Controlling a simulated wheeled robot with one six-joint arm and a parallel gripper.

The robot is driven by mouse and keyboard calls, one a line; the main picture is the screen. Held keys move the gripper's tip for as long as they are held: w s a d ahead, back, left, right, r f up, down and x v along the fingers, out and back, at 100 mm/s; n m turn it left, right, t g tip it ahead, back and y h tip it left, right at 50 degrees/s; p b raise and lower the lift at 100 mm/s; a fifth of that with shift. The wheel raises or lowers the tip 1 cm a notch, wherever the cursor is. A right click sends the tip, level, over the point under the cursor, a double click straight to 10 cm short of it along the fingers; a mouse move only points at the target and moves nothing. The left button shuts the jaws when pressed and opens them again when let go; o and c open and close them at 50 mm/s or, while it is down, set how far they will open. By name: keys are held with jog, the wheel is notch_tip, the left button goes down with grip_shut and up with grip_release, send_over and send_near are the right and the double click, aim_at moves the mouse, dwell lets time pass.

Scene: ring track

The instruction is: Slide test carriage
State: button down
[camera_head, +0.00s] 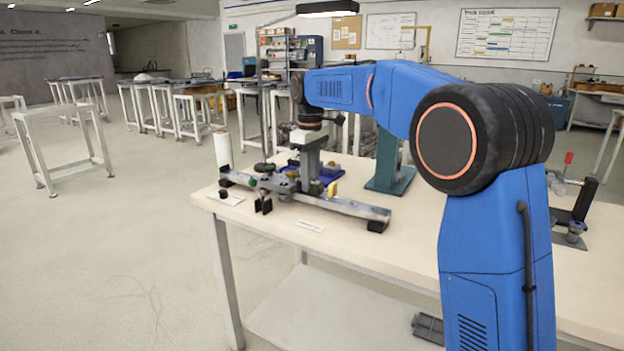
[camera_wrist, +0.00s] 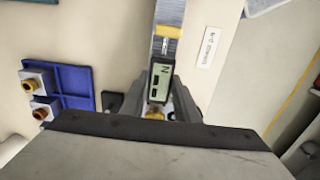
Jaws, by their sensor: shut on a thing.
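A grey metal rail (camera_head: 350,207) lies along the front of the table, with dark end feet. The test carriage (camera_head: 284,184) sits on it, dark with small knobs, towards the left part of the rail. My gripper (camera_head: 309,182) reaches down from above and is shut at the carriage. In the wrist view my gripper (camera_wrist: 161,92) has its grey fingers on either side of a small grey display piece (camera_wrist: 159,82) with a brass knob below it. The rail (camera_wrist: 170,10) runs away beyond, with a yellow marker (camera_wrist: 168,32) across it. The fingers and my wrist hide part of the carriage.
A blue tray (camera_wrist: 83,88) with brass-topped parts lies beside the rail, behind it in the head view. A teal stand (camera_head: 384,180) is further back. A white cylinder (camera_head: 222,148) stands by the rail's left end. A white label (camera_head: 311,226) lies in front. The table's front edge is close.

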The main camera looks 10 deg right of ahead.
jog(key=c, duration=1.4)
grip_release()
jog(key=shift+o, duration=0.2)
jog(key=shift+r, duration=0.1)
notch_tip(320, 180, up, 17)
jog(key=shift+r, duration=0.15)
